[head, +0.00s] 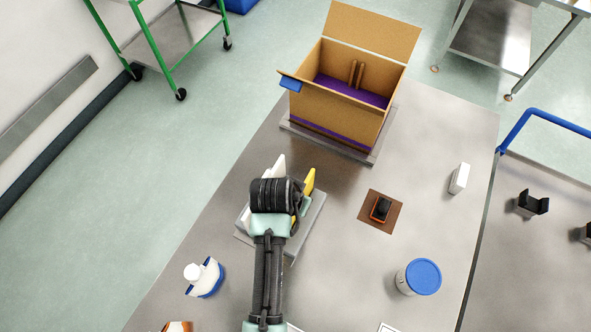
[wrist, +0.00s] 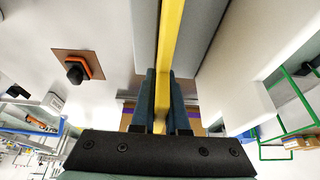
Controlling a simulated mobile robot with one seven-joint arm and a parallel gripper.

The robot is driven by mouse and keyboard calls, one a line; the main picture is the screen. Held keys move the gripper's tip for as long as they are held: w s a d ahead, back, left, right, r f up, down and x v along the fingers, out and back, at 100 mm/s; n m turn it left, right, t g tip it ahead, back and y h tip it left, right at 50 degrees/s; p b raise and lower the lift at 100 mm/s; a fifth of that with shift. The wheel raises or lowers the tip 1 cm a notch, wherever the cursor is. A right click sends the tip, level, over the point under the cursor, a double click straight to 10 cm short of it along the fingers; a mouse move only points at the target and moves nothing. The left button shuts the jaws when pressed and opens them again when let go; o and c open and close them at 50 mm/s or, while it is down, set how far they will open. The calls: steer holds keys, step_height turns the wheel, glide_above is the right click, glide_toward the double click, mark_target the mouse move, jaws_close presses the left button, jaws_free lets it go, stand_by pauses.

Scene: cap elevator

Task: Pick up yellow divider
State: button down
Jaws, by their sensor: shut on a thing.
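The yellow divider (head: 309,181) shows as a narrow upright strip beside my gripper in the head view, over a grey holder (head: 314,213). In the wrist view the yellow divider (wrist: 170,38) runs down between my two fingers. My gripper (wrist: 162,100) is shut on it, with a dark finger on each side. A white panel (head: 279,167) stands just left of the divider in the head view. My arm hides much of the holder and the divider's lower part. I cannot tell whether the divider still touches the holder.
An open cardboard box (head: 335,112) with purple inside stands at the back on a grey plate. A black-and-orange item on a brown pad (head: 378,222), a white block (head: 459,178), a blue-lidded tub (head: 419,277) and a white bottle (head: 204,277) stand around. The table between is clear.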

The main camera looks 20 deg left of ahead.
steer(key=shift+r, duration=0.15)
step_height(320, 180, up, 10)
steer(key=shift+f+b, duration=0.1)
steer(key=shift+b, duration=0.8)
